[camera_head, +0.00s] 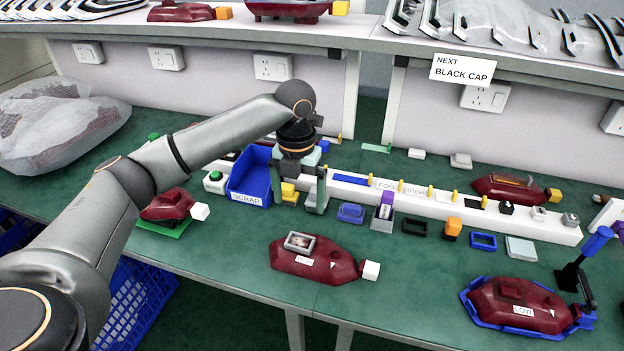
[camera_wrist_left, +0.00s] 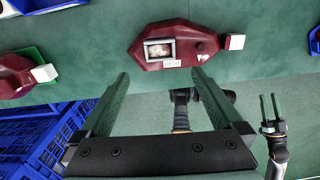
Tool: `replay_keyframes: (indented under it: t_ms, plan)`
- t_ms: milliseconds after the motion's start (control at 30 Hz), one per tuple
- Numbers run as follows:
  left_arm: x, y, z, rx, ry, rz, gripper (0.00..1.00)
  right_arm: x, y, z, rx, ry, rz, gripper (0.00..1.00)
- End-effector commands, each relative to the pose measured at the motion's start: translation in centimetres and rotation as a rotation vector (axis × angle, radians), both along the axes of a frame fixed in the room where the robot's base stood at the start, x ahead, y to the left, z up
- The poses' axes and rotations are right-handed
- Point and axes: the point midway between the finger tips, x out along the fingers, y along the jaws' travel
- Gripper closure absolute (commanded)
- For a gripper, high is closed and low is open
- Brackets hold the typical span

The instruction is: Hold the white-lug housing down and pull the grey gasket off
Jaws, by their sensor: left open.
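The dark red white-lug housing (camera_head: 325,264) lies on the green table at the front middle, with its white lug (camera_head: 371,270) at its right end. The grey gasket (camera_head: 299,242), a rectangular frame, sits on top of it around a pale window. In the left wrist view the housing (camera_wrist_left: 182,57) and gasket (camera_wrist_left: 160,50) lie just beyond my fingertips. My left gripper (camera_head: 299,192) is open and empty, above the table behind the housing and apart from it. My right gripper (camera_wrist_left: 269,104) shows only in the left wrist view, its fingers apart and empty, away from the housing.
Another white-lug housing (camera_head: 167,207) lies on a green mat at the left. A blue scrap bin (camera_head: 250,178) and a long white rack (camera_head: 420,200) stand behind. A housing in a blue tray (camera_head: 478,312) is at the right. Table around the middle housing is clear.

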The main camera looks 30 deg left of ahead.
Motion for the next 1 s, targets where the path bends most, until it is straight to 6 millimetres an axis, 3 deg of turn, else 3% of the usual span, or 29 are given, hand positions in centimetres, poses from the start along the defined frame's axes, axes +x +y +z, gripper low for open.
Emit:
replay_keyframes:
  t_ms: [167, 367, 700, 1000]
  plan:
    - [0.0, 0.1, -1.2, 0.0, 0.003, -0.002, 0.0, -0.7, 0.1, -0.5, 0.001, 0.017, 0.002, 0.5]
    - [-0.1, 0.1, -4.8, 0.001, 0.005, -0.001, 0.0, -1.6, 0.4, -1.3, 0.003, 0.04, 0.006, 0.5]
    - [-0.1, 0.0, -10.7, 0.0, 0.001, -0.001, 0.0, -0.8, 0.9, -0.9, 0.013, 0.018, 0.014, 0.5]
    - [-0.1, 0.0, -12.5, 0.0, -0.001, -0.003, 0.0, -0.5, 1.1, -0.9, 0.014, 0.016, 0.017, 0.5]
